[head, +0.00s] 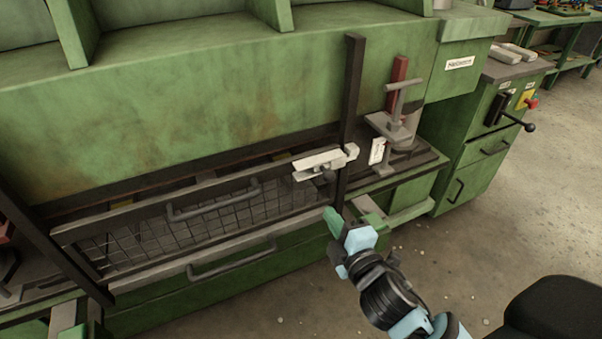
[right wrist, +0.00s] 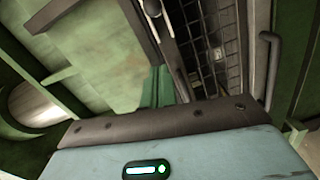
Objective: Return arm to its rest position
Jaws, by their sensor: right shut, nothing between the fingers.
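My right gripper (head: 333,222) is in the head view, in front of the green machine (head: 260,80), low and right of its mesh guard (head: 190,222). Its green fingers are together with nothing between them. In the right wrist view the green fingers (right wrist: 157,88) stand past the edge of the gripper body, with the mesh guard to their right. I cannot tell from the pictures whether the fingers touch the machine; they appear apart from it.
A light latch block (head: 322,163) sits at the guard's right end by a dark upright post (head: 351,110). A clamp-like fixture (head: 393,120) stands right of it. A green cabinet with a lever (head: 518,122) is at the right. The floor (head: 480,230) at right is mostly clear.

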